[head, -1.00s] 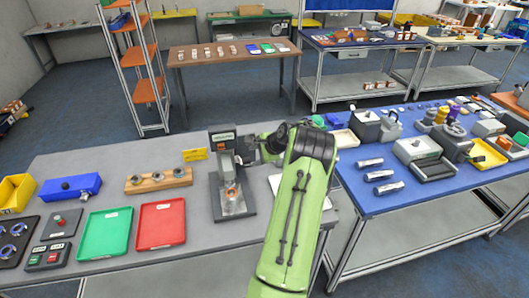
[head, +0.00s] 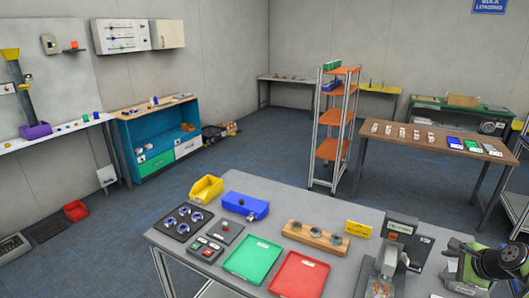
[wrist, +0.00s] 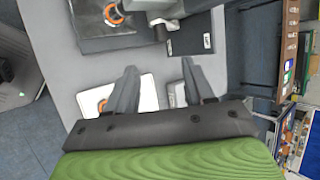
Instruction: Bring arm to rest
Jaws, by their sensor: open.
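My gripper (wrist: 158,75) is open in the wrist view, with two grey fingers apart and nothing between them. It is over the grey workbench (wrist: 55,70). A white plate (wrist: 146,92) lies below the fingers, with an orange ring (wrist: 102,105) on it near the left finger. The dark scanning station (wrist: 85,38) is beyond the fingertips, with an orange-ringed part on its base. In the head view the station (head: 403,235) stands on the bench at lower right. My green and black arm is at the right edge there, and its fingers are not clearly visible.
The bench holds a red tray (head: 300,275), a green tray (head: 252,260), a wooden holder (head: 315,237), a blue bin (head: 245,206) and a yellow bin (head: 206,190). An orange shelf rack (head: 333,125) stands behind. Open floor (head: 150,195) lies to the left.

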